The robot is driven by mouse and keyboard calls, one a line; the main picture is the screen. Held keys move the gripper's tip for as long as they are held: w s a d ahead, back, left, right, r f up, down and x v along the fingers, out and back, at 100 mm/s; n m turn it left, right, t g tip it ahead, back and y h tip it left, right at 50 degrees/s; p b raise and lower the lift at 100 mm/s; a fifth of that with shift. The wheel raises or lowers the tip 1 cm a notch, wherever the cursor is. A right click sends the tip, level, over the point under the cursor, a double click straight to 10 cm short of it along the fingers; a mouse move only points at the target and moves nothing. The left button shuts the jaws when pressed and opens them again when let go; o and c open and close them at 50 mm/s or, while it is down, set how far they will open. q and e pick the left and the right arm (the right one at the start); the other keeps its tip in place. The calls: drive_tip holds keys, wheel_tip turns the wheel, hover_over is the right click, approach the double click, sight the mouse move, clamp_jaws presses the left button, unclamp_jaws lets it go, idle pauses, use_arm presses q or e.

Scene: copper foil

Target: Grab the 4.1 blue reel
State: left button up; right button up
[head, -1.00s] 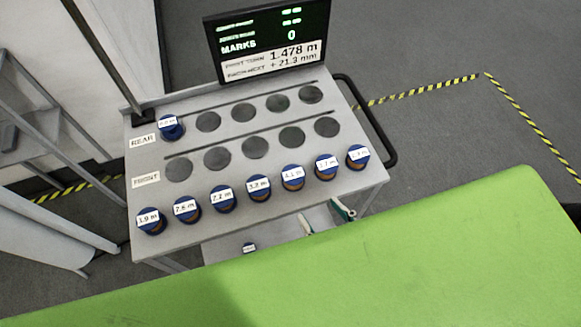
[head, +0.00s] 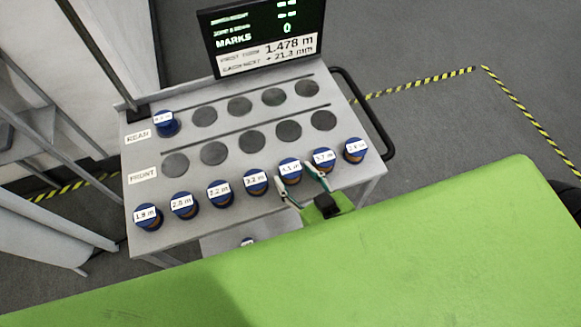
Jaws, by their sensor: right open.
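The blue reel that appears to read 4.1 m (head: 290,168) stands in the front-edge row of the grey cart top, its label small and blurred. It has a white label and a copper-brown side. My right gripper (head: 296,174) is open, its two green-and-white fingers reaching from the near side. One fingertip is at the reel's lower left and the other at its right, between it and the neighbouring reel (head: 322,159). I cannot tell whether they touch it. My left gripper is not in view.
Several similar labelled reels line the front edge, including one close left (head: 256,182). One more reel (head: 167,123) sits at the rear left. Dark round spots on the cart are empty. A display (head: 262,38) stands behind.

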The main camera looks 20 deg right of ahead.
drive_tip(key=shift+x, duration=1.05)
drive_tip(key=c, duration=0.9)
